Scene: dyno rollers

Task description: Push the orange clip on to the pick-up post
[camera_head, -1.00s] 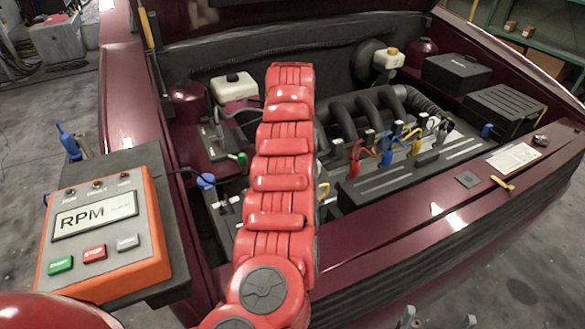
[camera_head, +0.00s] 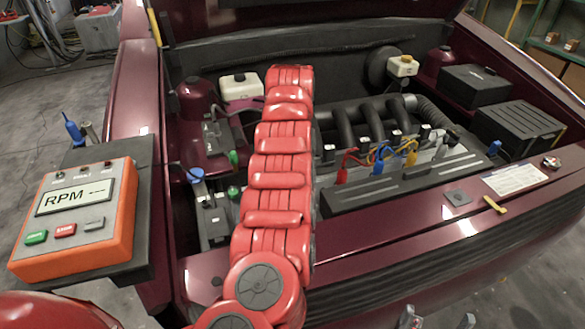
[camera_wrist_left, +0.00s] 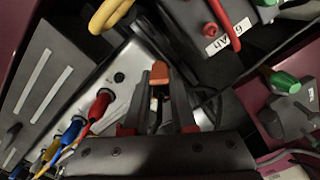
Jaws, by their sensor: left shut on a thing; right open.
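The orange clip (camera_wrist_left: 160,72) is at the tips of my left gripper (camera_wrist_left: 158,100) in the left wrist view, held over the engine's silver cover. My left arm fills the middle of the head view and hides its gripper and the clip there. I cannot make out the pick-up post for certain; a small dark round spot (camera_wrist_left: 118,77) shows on the silver cover left of the clip. My right gripper (camera_head: 438,318) is open and empty at the bottom edge of the head view, in front of the car.
Red (camera_head: 342,176), blue (camera_head: 378,168) and yellow (camera_head: 411,158) plugs with wires stand along the engine. A dark battery (camera_wrist_left: 215,50) lies close beside the clip. The orange RPM box (camera_head: 75,220) sits at the left fender. The front rail (camera_head: 440,222) is mostly clear.

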